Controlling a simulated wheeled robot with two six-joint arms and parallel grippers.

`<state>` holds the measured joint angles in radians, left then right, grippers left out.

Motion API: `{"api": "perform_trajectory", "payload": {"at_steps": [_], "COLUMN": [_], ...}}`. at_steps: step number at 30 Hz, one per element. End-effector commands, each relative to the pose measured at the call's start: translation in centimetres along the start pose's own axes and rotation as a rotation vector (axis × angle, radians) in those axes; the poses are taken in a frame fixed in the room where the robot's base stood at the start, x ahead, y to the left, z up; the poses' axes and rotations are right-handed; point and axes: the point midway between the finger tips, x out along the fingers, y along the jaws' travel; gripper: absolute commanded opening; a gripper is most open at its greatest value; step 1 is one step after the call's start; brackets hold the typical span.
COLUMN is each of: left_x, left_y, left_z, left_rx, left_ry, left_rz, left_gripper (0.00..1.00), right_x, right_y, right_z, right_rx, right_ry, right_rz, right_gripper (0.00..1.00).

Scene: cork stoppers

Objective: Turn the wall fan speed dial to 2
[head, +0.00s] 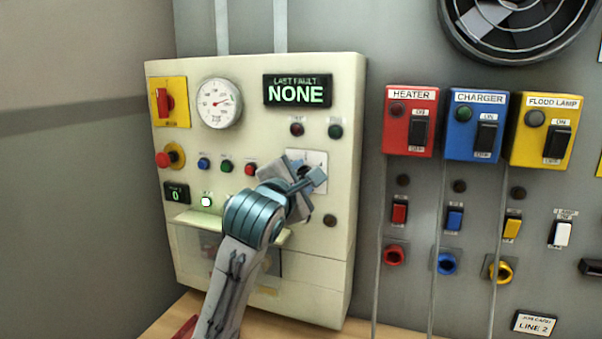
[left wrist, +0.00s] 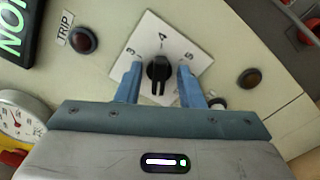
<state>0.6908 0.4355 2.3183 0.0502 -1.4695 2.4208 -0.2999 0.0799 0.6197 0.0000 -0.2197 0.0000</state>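The dial is a black knob (left wrist: 158,70) on a white square plate (left wrist: 182,45) in the left wrist view, with 3, 4 and 5 readable around it. A pale mark shows on the knob's end nearest my gripper's body; the other numbers are hidden. My left gripper (left wrist: 160,67) is open, one blue finger on each side of the knob, with visible gaps. In the head view, my left gripper (head: 307,173) is in front of the plate (head: 320,158) and hides the knob. The wall fan (head: 515,25) is at the top right. My right gripper is not in view.
A dark red lamp (left wrist: 250,78) sits near the dial.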

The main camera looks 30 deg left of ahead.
Motion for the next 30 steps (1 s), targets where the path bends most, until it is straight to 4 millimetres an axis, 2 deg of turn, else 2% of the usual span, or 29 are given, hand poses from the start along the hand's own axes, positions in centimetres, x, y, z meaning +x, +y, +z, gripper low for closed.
{"api": "perform_trajectory", "payload": {"at_steps": [6, 11, 20, 30], "left_x": [0.0, 0.0, 0.0, 0.0], "left_y": [0.0, 0.0, 0.0, 0.0], "left_z": [0.0, 0.0, 0.0, 0.0], "left_rx": [0.000, 0.000, 0.026, 0.226], "left_ry": [0.000, 0.000, 0.000, 0.002], "left_rz": [0.000, 0.000, -0.001, -0.001], "left_gripper": [0.35, 0.05, 0.04, 0.04], "right_x": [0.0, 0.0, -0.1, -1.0], "right_y": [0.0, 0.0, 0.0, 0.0], "right_z": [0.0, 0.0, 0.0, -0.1], "right_rx": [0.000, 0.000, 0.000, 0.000], "right_ry": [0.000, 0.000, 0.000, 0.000], "right_rz": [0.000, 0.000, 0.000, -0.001], "right_gripper": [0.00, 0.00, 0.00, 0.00]}}
